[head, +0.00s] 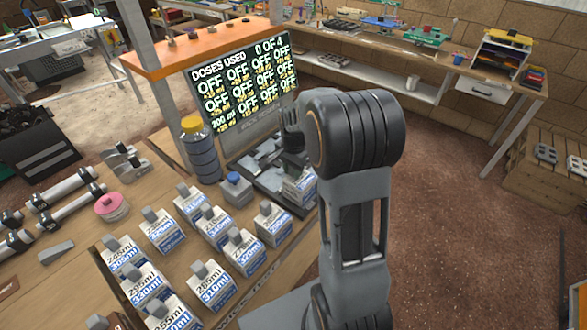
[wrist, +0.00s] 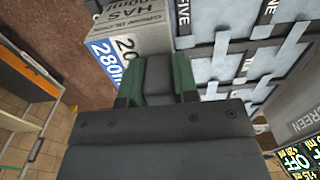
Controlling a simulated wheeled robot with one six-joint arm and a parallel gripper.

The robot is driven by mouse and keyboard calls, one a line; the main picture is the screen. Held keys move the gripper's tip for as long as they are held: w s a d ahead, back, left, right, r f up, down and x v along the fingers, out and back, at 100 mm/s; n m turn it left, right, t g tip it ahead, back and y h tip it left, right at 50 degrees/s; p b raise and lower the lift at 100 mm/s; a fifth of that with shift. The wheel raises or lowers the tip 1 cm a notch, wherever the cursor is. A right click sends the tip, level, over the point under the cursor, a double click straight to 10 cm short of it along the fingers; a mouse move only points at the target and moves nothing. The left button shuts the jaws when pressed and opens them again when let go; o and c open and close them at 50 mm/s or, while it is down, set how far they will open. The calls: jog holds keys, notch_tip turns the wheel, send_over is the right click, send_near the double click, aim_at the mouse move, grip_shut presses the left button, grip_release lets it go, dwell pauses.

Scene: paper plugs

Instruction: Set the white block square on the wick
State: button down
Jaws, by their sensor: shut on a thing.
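The white block (head: 300,189) has printed faces and a blue label. In the head view it is at the front right part of the dark tray with pale grey pads (head: 262,180), which I take to be the wick. My gripper (head: 293,150) is above the block. In the wrist view my gripper (wrist: 157,84) has its green-edged fingers shut on the block's grey knob. The white block (wrist: 130,38) shows beside the pale pads of the wick (wrist: 238,55). I cannot tell whether the block touches the pads.
Several similar white blocks with grey knobs (head: 211,285) stand on the wooden bench in front of the tray. A yellow-capped bottle (head: 202,155) and a small grey-blue block (head: 236,188) stand left of the tray. A display board (head: 245,85) rises behind it, reading 0 of 4.

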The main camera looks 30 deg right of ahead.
jog(key=c, duration=0.9)
grip_release()
notch_tip(320, 180, up, 12)
jog(key=shift+f, duration=0.2)
jog(key=s+a+n+t, duration=0.1)
jog(key=s+a+n, duration=0.2)
jog(key=s+n, duration=0.1)
jog(key=s+a+n+t, duration=0.1)
jog(key=s+a+n, duration=0.2)
jog(key=s, duration=0.3)
jog(key=s+a+f+n+t, duration=0.1)
jog(key=s+a+n+t, duration=0.1)
jog(key=s+n, duration=0.4)
jog(key=shift+a, duration=0.75)
jog(key=shift+r, duration=0.1)
